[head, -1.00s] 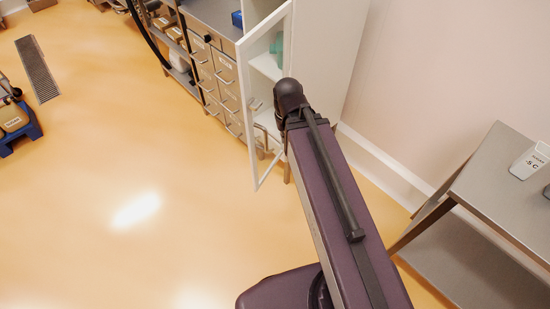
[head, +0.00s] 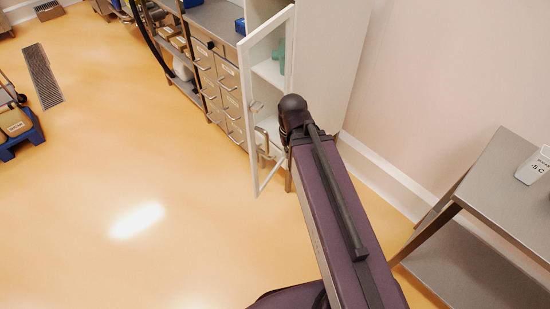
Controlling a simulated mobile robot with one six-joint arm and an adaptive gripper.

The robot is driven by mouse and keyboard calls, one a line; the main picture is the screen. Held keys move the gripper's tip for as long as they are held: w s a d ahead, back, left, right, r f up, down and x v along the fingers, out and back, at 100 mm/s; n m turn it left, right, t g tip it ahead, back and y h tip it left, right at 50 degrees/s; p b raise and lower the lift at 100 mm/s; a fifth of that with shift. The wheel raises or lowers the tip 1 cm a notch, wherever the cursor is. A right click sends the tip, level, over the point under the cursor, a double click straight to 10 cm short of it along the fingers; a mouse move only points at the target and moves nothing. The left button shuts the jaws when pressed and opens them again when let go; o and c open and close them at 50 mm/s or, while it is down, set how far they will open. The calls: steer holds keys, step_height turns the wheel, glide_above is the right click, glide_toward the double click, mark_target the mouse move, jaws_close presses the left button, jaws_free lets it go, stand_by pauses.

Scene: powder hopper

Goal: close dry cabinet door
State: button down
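The dry cabinet (head: 335,70) is a tall white cabinet against the wall at the upper middle of the head view. Its door (head: 248,105), a white frame with a clear pane, stands open and points out toward the floor. A handle (head: 257,106) shows on the door. Shelves with a greenish item (head: 280,52) show inside the cabinet. My arm reaches up from the bottom right, and its dark end joint is in front of the cabinet, to the right of the door. My gripper cannot be made out; it seems hidden beyond the arm or the door.
A bank of drawers (head: 228,98) stands left of the cabinet, beside a shelf rack (head: 180,60) with boxes. A grey metal table (head: 500,190) bearing a white container (head: 533,168) stands at the right. A blue cart (head: 20,138) is at far left. The floor between is clear.

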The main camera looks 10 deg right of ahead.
step_height(320, 180, down, 19)
steer(key=b, duration=1.8)
steer(key=shift+r, duration=0.1)
